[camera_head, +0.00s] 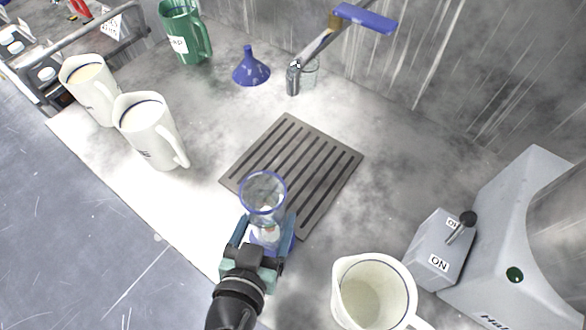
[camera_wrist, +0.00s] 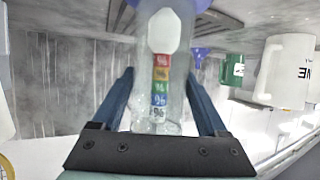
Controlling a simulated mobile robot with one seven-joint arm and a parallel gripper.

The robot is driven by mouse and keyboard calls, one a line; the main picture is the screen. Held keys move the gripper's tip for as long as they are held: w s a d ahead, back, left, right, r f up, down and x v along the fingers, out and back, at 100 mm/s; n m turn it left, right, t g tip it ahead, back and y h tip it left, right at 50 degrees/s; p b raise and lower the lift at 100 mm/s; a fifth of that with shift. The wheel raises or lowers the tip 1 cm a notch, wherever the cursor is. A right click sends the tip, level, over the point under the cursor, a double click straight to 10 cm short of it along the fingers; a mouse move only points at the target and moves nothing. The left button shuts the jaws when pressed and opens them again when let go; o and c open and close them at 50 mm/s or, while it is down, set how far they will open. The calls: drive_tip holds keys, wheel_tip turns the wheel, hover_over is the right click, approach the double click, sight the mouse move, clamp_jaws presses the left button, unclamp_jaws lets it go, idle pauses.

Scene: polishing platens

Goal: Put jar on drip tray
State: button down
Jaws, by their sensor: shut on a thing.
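The jar (camera_head: 263,190) is clear with a blue rim. My gripper (camera_head: 264,236) is shut around its lower part and holds it roughly upright. The jar also shows in the wrist view (camera_wrist: 160,85), between both fingers, with a strip of coloured squares on it. The drip tray (camera_head: 318,185) is a flat grey ribbed plate on the counter. In the head view the jar overlaps the tray's near left edge; I cannot tell how high it is above the counter. The jar's base is partly hidden by my gripper.
Two white pitchers (camera_head: 149,132) stand left of the tray. A cream pitcher (camera_head: 372,290) and a grey switch box (camera_head: 440,250) are at the right. The tray top is clear.

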drive_tip(key=w+d+p, duration=0.1)
drive_tip(key=w, duration=0.5)
drive_tip(key=w+d+p, duration=0.1)
drive_tip(key=w+p, duration=0.1)
drive_tip(key=w, duration=0.3)
drive_tip(key=w+d+f+p, duration=0.1)
drive_tip(key=w+d+p, duration=0.1)
drive_tip(key=w, duration=0.4)
drive_tip(key=shift+w+d, duration=0.1)
drive_tip(key=shift+w, duration=0.2)
drive_tip(key=shift+f, duration=0.1)
drive_tip(key=shift+f, duration=0.1)
drive_tip(key=shift+f, duration=0.15)
unclamp_jaws()
drive_tip(key=shift+s, duration=0.1)
drive_tip(key=shift+s+r, duration=0.1)
drive_tip(key=shift+r, duration=0.1)
